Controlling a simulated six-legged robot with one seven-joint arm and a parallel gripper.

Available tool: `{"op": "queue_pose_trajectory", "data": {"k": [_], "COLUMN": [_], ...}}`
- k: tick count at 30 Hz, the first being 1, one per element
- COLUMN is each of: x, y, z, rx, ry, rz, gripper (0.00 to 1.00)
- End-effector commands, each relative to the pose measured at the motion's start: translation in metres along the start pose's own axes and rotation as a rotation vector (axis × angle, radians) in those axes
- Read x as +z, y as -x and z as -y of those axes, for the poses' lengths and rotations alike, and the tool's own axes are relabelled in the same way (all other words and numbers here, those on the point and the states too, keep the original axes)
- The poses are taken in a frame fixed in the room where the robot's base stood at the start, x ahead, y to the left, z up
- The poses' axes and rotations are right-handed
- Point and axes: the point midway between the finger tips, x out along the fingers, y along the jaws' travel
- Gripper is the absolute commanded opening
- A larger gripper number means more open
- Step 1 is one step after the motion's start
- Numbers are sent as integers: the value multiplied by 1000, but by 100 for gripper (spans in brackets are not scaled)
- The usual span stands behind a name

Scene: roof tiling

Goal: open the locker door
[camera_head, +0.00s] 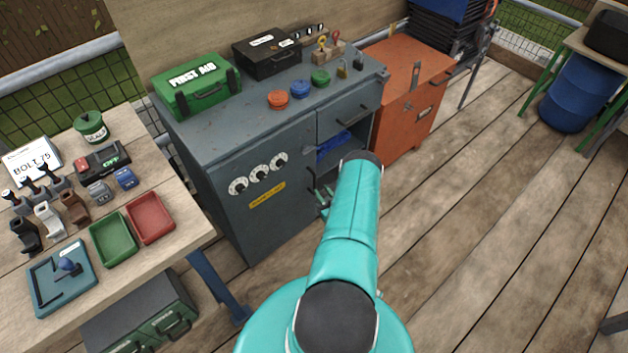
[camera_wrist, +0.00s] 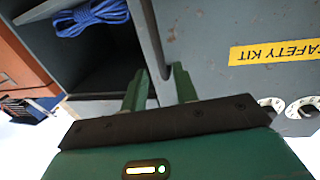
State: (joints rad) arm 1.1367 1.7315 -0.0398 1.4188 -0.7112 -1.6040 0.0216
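The grey locker (camera_head: 228,146) stands ahead, with three white dials and a yellow label on its front door panel (camera_head: 290,205). In the wrist view the door panel (camera_wrist: 215,45) shows its yellow "SAFETY KIT" label upside down. Beside the panel's edge is a dark open compartment with a coiled blue rope (camera_wrist: 92,17). My gripper (camera_wrist: 160,86) is open, its two green fingers apart on either side of the panel's edge. I cannot tell whether either finger touches it. In the head view my arm hides most of my gripper (camera_head: 322,197) and the locker's lower right.
A green first aid box (camera_head: 198,88), a black case (camera_head: 267,54) and coloured knobs rest on the locker top. An orange cabinet (camera_head: 408,90) stands to its right. A workbench (camera_head: 190,215) with trays and tools is at left.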

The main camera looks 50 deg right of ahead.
Motion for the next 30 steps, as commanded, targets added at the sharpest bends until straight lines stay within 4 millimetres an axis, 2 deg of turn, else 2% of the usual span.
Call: {"op": "queue_pose_trajectory", "data": {"k": [3,9,15,22,26,27,30], "x": [0,0,0,0,0,0,0], "y": [-25,-58,-72,-73,-72,-72,-72], "z": [0,0,1,0,0,0,0], "rx": [-2,-2,-1,-1,-1,-1,-1], "ry": [0,1,-1,-1,-1,-1,-1], "rz": [-2,-2,0,1,1,0,1], "gripper": [29,29,29,29,4,0,0]}}
